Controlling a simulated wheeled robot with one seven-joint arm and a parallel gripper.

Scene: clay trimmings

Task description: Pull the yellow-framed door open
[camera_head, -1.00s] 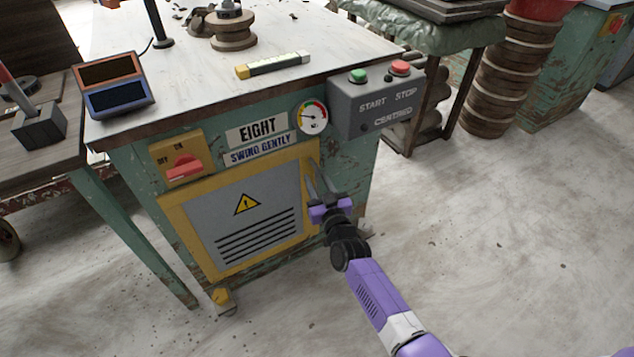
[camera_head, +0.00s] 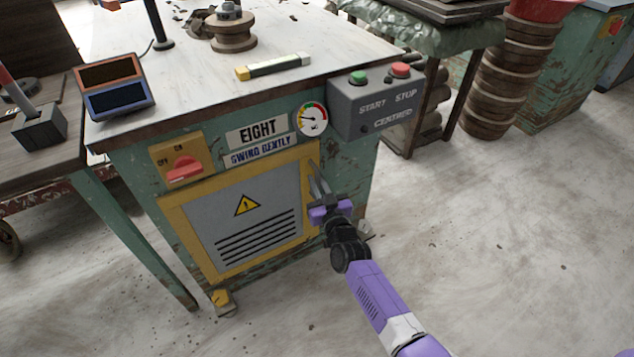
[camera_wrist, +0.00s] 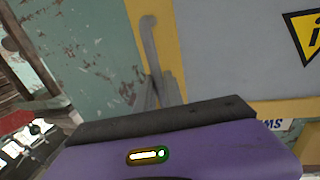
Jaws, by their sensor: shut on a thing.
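The yellow-framed door (camera_head: 212,213) is a grey panel with a warning triangle and dark slots, set in the front of the green bench. It looks shut. In the wrist view its yellow frame (camera_wrist: 179,55) carries an upright grey bar handle (camera_wrist: 149,45) with a bent end. My gripper (camera_head: 317,180) is at the door's right edge, with its fingers shut on the handle. The fingers also show in the wrist view (camera_wrist: 158,92), around the handle's lower part, which they partly hide. In the head view the handle is hard to make out.
Above the door are a red rotary switch (camera_head: 183,168), a gauge (camera_head: 311,119) and a grey start/stop box (camera_head: 375,103). A yellow foot piece (camera_head: 221,298) is at the door's lower left. The floor in front and to the right (camera_head: 500,240) is clear.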

